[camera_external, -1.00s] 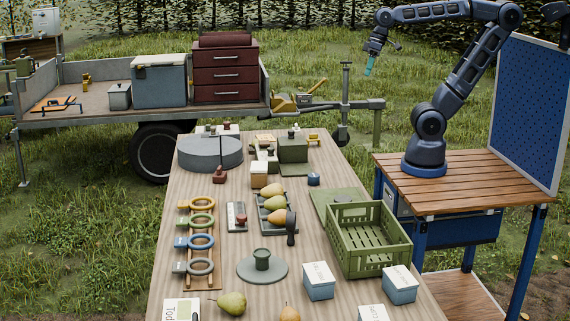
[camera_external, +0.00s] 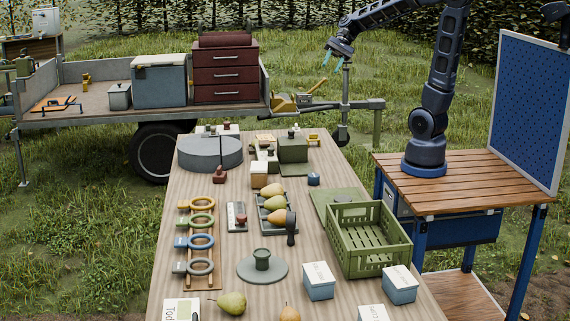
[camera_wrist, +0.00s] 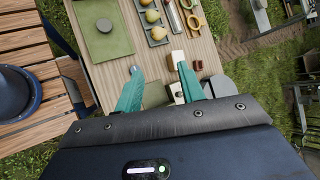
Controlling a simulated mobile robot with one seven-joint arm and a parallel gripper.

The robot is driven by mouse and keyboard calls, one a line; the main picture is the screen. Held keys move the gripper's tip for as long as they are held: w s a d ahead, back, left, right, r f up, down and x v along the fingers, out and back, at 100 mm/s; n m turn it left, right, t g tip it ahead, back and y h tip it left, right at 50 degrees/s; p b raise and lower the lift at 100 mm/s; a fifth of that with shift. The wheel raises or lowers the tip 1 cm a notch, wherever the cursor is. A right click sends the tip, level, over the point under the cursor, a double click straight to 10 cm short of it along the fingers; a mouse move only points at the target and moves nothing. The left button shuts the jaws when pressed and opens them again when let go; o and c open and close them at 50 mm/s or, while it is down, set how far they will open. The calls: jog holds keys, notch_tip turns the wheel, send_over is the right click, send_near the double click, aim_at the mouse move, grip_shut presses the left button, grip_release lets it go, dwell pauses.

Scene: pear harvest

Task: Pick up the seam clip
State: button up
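My gripper (camera_external: 332,61) is open and empty, high above and beyond the far end of the long table, with its two teal fingers spread apart. In the wrist view the fingers (camera_wrist: 160,78) point down towards the table's far end. I cannot tell for sure which thing is the seam clip. A small yellow item (camera_external: 313,138) lies at the table's far right corner, beside a green box (camera_external: 292,150). A yellow clamp-like item (camera_external: 86,80) stands on the trailer bed. No thing is between the fingers.
The long table (camera_external: 225,262) holds a grey round block (camera_external: 210,152), a pear tray (camera_external: 265,228), a rack of coloured rings (camera_external: 203,250), a green crate (camera_external: 368,240) and small pale-lidded boxes (camera_external: 320,281). A trailer (camera_external: 160,112) with drawers stands behind. A blue pegboard (camera_external: 530,110) rises at right.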

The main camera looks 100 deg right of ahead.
jog(key=d+r+m+t, duration=0.1)
jog(key=d+m+t, duration=0.75)
jog(key=d, duration=1.15)
jog(key=s+d+m+t+h, duration=0.25)
jog(key=s+d+m, duration=0.25)
jog(key=d, duration=0.3)
jog(key=s+d+m+t+h, duration=0.1)
jog(key=s+d+m+h, duration=0.25)
jog(key=d, duration=0.45)
send_near(310, 139)
jog(key=shift+s+d+r, duration=0.4)
jog(key=shift+d+r, duration=0.15)
jog(key=shift+r, duration=0.1)
jog(key=shift+w+f, duration=0.25)
jog(key=shift+w+a+r, duration=0.1)
jog(key=shift+w+a, duration=0.1)
jog(key=shift+w, duration=2.35)
jog(key=shift+w+a, duration=0.15)
jog(key=shift+w, duration=2.45)
jog(key=c, duration=0.6)
